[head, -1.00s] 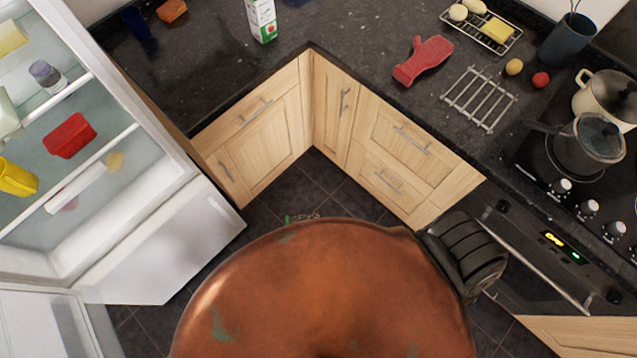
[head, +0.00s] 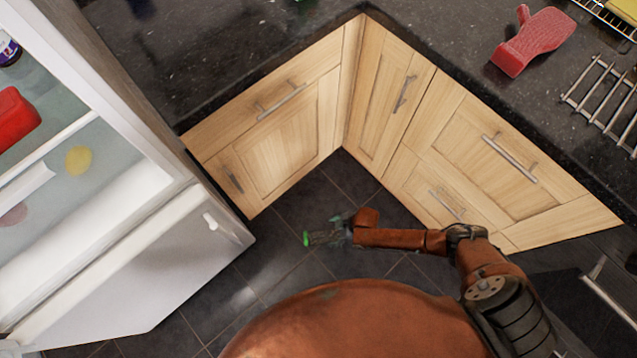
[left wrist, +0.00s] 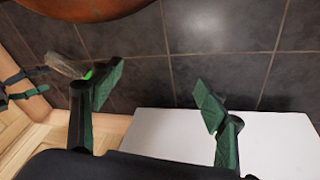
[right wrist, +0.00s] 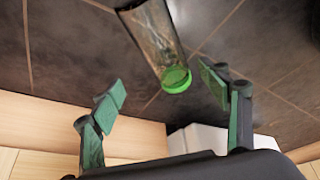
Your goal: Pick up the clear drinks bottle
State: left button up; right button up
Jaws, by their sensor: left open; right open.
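The clear drinks bottle with a green cap (head: 308,238) lies on the dark tiled floor in front of the corner cabinets. My right gripper (head: 345,226) is open at the bottle and partly covers it in the head view. In the right wrist view the bottle (right wrist: 152,35) shows large, its cap end pointing toward the space between the open fingers (right wrist: 160,82); I cannot tell whether they touch it. My left gripper (left wrist: 158,92) is open and empty. In its view the bottle (left wrist: 65,65) shows beyond the left finger. The left gripper is not seen in the head view.
Wooden cabinets (head: 280,130) form a corner behind the bottle. The open fridge (head: 110,235) stands at the left and the oven (head: 600,300) at the right. Floor shows left of the bottle.

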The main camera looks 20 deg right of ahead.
aim_at(329, 236)
notch_tip(329, 236, down, 2)
jog(key=shift+w+f+n+g+b, duration=0.2)
jog(key=shift+n+g+b, duration=0.2)
jog(key=shift+n+b, duration=0.3)
jog(key=shift+a+f+b, duration=0.1)
jog(key=shift+f+b, duration=0.1)
jog(key=shift+b, duration=0.15)
jog(key=shift+b+x, duration=0.6)
jog(key=shift+x, duration=0.55)
jog(key=shift+f, duration=0.3)
jog(key=f+b, duration=0.2)
jog(key=f, duration=0.1)
jog(key=shift+s+a, duration=0.2)
jog(key=shift+a, duration=0.2)
jog(key=shift+w+a+f+b, duration=0.2)
jog(key=shift+a+f+b, duration=0.1)
jog(key=shift+f+b, duration=0.3)
pick_arm(q)
jog(key=w+d+f+t, duration=0.2)
jog(key=w+f+t, duration=0.1)
jog(key=w+f, duration=0.1)
jog(key=shift+w+t+h, duration=0.4)
jog(key=shift+w, duration=0.2)
